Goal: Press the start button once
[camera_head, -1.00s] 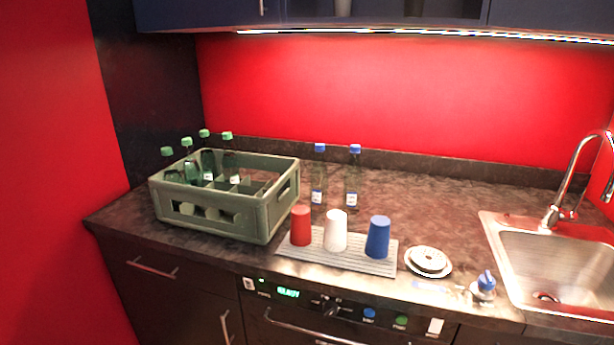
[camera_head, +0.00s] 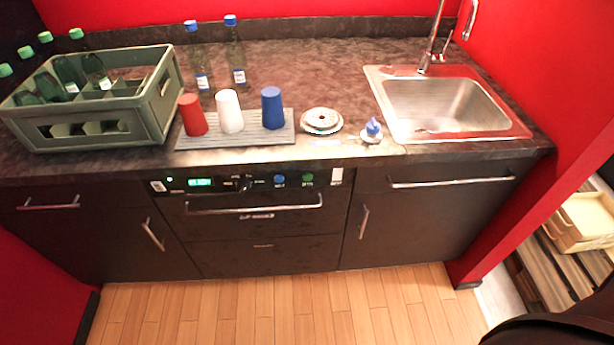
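A black control panel (camera_head: 219,183) runs along the top of the appliance front (camera_head: 263,233) under the counter. It carries a lit green display (camera_head: 200,182), a dark knob (camera_head: 243,183), a blue round button (camera_head: 279,181) and a green round button (camera_head: 308,179). The small labels by the buttons are too blurred to read, so I cannot tell which is marked start. A pale rectangular piece (camera_head: 336,176) sits at the panel's right end. Neither of my grippers is in view.
The appliance handle (camera_head: 254,207) juts out below the panel. On the counter are a bottle crate (camera_head: 90,133), red (camera_head: 192,115), white (camera_head: 229,111) and blue (camera_head: 272,108) cups on a ribbed mat (camera_head: 236,139), and a sink (camera_head: 441,104). The floor (camera_head: 260,305) in front is clear.

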